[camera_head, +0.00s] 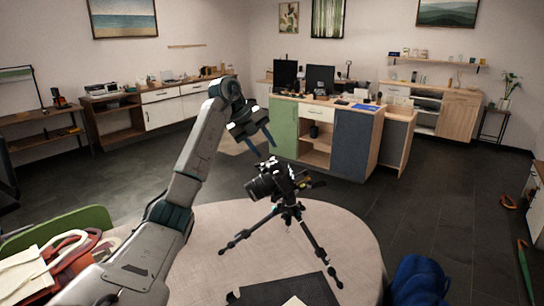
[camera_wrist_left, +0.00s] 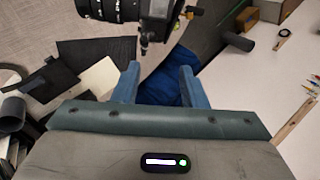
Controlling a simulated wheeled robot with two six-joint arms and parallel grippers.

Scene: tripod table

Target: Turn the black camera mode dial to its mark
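The black camera (camera_head: 268,182) sits on a small tripod (camera_head: 288,212), with its lens toward the lower left. In the left wrist view the camera (camera_wrist_left: 155,10) is cut off by the top edge, with its lens (camera_wrist_left: 105,9) pointing left. The mode dial and its mark are too small or hidden to make out. My left gripper (camera_head: 263,146) is above the camera, apart from it in the head view, fingers pointing down. In the left wrist view its two blue fingers (camera_wrist_left: 158,82) stand apart with nothing between them. My right gripper is not in view.
The tripod stands on a round table (camera_head: 215,230). A black mat (camera_head: 300,290) lies near its front edge. A blue bag-like object (camera_head: 420,282) is at the front right. A green chair (camera_head: 85,220) with bags is at the left. The table around the tripod's left leg is clear.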

